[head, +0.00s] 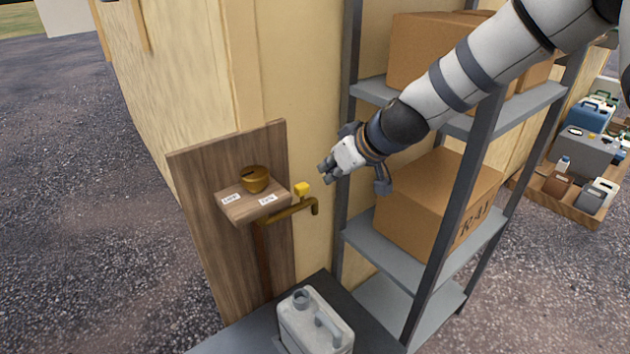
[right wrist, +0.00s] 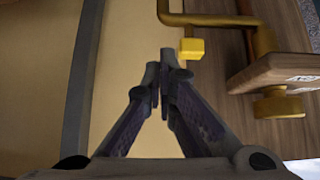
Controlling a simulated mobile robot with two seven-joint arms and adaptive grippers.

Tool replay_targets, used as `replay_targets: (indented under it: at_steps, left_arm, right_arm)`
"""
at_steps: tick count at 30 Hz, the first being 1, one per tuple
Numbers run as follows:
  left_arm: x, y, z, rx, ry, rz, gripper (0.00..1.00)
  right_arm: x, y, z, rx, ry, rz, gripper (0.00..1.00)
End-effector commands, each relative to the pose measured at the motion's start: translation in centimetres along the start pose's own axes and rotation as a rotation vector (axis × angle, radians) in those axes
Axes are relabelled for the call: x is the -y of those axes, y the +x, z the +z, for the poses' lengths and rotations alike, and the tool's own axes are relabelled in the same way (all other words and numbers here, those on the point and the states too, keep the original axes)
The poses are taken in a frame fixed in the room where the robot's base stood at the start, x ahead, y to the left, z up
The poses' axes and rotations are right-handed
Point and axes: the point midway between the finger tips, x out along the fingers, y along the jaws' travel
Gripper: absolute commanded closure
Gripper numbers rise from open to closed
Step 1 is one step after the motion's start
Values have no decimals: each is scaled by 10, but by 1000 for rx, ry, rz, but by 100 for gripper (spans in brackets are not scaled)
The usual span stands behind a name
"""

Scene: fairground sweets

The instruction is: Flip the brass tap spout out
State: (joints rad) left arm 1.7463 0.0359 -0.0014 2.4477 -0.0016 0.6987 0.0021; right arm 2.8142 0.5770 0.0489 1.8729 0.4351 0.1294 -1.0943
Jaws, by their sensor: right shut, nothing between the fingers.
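The brass tap spout (head: 292,210) runs from the wooden wall board to the right and ends in a downturned tip, with a yellow block (head: 301,188) on top. In the right wrist view the spout (right wrist: 210,20) and its yellow block (right wrist: 191,48) show at the top, just beyond my fingertips. A brass knob (head: 255,179) sits on a small wooden ledge (head: 250,204) with two white labels. My right gripper (head: 325,172) is shut and empty, right of the yellow block and apart from it. It also shows in the right wrist view (right wrist: 163,80). My left gripper is not in view.
A grey jerrycan (head: 315,325) stands on a dark surface (head: 240,335) below the spout. A grey metal shelf (head: 365,245) with cardboard boxes (head: 430,210) stands close on the right. More cans sit in a wooden tray (head: 560,208) at far right.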

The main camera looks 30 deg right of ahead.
Motion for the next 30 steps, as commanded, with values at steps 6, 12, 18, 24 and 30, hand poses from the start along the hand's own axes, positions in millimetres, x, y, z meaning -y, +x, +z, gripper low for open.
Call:
replay_targets:
  at_steps: [6, 12, 18, 24, 30]
  left_arm:
    - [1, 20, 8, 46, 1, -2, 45]
    - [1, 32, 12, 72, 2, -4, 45]
    - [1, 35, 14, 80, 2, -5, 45]
    - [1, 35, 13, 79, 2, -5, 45]
    - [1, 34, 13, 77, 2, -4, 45]
  right_arm:
    - [0, 47, 8, 12, 1, 0, 100]
    - [0, 82, 6, 8, 0, 1, 100]
    - [0, 96, 3, 4, 0, 0, 100]
    - [0, 96, 1, 2, 0, 0, 100]
    - [0, 95, 2, 2, 3, 3, 100]
